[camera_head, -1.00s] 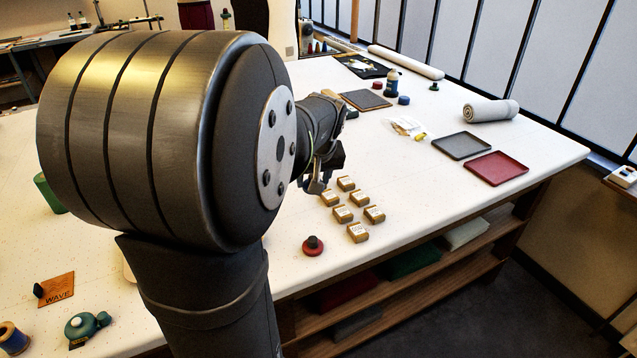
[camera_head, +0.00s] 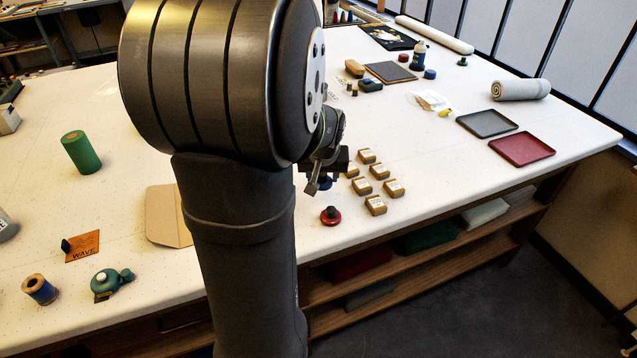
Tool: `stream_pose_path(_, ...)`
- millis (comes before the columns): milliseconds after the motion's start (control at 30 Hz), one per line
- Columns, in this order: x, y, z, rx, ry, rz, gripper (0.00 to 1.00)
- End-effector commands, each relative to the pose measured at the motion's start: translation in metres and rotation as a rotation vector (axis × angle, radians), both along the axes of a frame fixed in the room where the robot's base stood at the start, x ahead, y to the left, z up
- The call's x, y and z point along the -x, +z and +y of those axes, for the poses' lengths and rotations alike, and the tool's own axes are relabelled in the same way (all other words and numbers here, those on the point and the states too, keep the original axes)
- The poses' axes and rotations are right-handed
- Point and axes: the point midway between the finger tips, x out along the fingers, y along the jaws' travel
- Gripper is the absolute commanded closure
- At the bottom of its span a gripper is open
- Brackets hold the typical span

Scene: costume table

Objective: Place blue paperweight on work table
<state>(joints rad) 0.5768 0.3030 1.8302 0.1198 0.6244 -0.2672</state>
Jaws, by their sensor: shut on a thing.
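My gripper (camera_head: 314,184) hangs low over the work table (camera_head: 420,213), just left of several small tan boxes. It is shut on the blue paperweight (camera_head: 326,184). Only a small dark blue part of the paperweight shows beside the fingers; the rest is hidden by my gripper and arm. I cannot tell whether the paperweight touches the tabletop. A red paperweight (camera_head: 331,216) with a dark knob stands on the table just in front of my gripper.
Labelled tan boxes (camera_head: 376,205) stand close to the right of my gripper. A red tray (camera_head: 521,149) and a grey tray (camera_head: 487,123) lie farther right. A green spool (camera_head: 81,152) and a tan folder (camera_head: 166,215) are at left. The table's front right is clear.

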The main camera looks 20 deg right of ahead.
Motion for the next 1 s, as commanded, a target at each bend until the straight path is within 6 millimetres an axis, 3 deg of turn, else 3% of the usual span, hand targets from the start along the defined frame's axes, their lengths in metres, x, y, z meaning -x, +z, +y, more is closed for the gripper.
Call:
stream_pose_path(167,-0.006,-0.011,0.004,-0.002,-0.001,0.001,0.85)
stream_pose_path(400,-0.006,-0.042,0.003,-0.001,-0.001,0.002,0.85)
stream_pose_path(800,-0.006,-0.047,0.003,0.0,-0.001,0.0,0.85)
stream_pose_path(833,-0.006,-0.047,0.003,0.0,-0.001,0.0,0.5)
stream_pose_path(933,-0.006,-0.047,0.003,0.0,-0.001,0.0,0.32)
stream_pose_path(1000,-0.006,-0.047,0.003,0.0,-0.001,0.0,0.32)
